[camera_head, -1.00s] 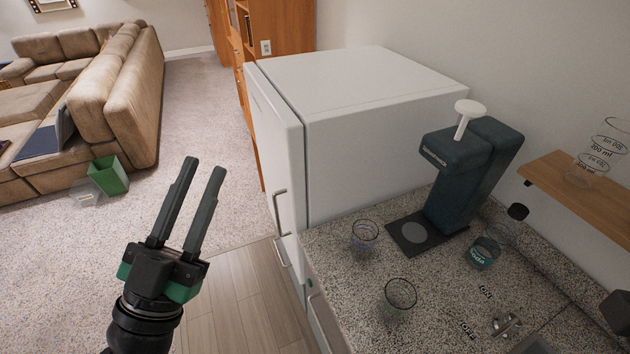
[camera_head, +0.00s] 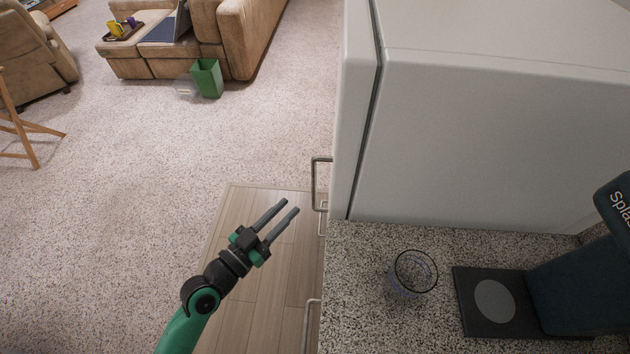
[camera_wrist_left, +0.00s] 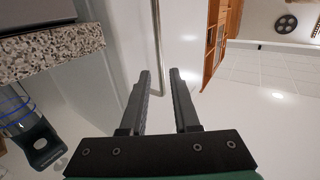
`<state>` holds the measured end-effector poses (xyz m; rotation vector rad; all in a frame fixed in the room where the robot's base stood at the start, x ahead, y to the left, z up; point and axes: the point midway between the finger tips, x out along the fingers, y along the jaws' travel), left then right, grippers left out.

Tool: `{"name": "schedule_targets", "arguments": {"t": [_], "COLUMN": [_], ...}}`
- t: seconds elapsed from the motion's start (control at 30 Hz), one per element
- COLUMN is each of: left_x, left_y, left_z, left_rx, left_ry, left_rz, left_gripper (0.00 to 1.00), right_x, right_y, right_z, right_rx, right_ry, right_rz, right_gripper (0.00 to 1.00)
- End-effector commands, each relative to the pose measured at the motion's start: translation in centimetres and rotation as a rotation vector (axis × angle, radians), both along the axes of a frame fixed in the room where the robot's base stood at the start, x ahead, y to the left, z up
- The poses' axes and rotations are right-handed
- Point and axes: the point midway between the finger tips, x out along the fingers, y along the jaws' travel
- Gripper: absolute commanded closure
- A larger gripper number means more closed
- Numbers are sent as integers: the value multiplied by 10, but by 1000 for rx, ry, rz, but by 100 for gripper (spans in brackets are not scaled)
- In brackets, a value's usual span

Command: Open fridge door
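The white fridge (camera_head: 480,130) stands at upper right in the head view, its door (camera_head: 352,110) facing left and closed. A grey bar handle (camera_head: 315,185) sticks out low on the door's left face. My left gripper (camera_head: 290,205) is left of the handle, apart from it, with its fingers open and empty and pointing up and right. In the left wrist view, the handle bar (camera_wrist_left: 158,45) runs from the top edge down toward the gap between the open fingertips (camera_wrist_left: 160,77); the pale door surface lies around it. My right gripper is not in view.
A speckled counter (camera_head: 350,300) adjoins the fridge, holding a glass (camera_head: 413,275) and a dark drink machine (camera_head: 580,290). Lower handles (camera_head: 311,325) project from the counter front. The wood floor (camera_head: 250,300) and carpet (camera_head: 150,200) to the left are free.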

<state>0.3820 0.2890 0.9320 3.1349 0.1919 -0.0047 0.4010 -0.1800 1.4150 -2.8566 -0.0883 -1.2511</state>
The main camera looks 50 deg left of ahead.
Motion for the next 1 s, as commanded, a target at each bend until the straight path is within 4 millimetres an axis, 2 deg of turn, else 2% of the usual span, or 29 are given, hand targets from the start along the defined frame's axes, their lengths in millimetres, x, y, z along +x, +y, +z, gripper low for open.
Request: {"name": "schedule_targets", "arguments": {"t": [0.2, 0.4, 0.6, 0.83, 1.0], "left_x": [47, 87, 103, 103, 103], "left_y": [5, 10, 12, 12, 12], "left_z": [6, 3, 2, 1, 1], "left_rx": [1, 0, 1, 1, 1], "left_ry": [-3, -3, -2, -2, -2], "left_rz": [-2, -1, -1, -1, 0], "left_gripper": [70, 70, 70, 70, 100], "right_x": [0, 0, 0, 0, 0], "right_y": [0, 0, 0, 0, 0], "right_z": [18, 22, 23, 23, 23], "right_rx": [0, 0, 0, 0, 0], "right_ry": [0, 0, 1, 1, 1], "right_rz": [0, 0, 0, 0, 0], "right_gripper": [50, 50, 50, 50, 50]}}
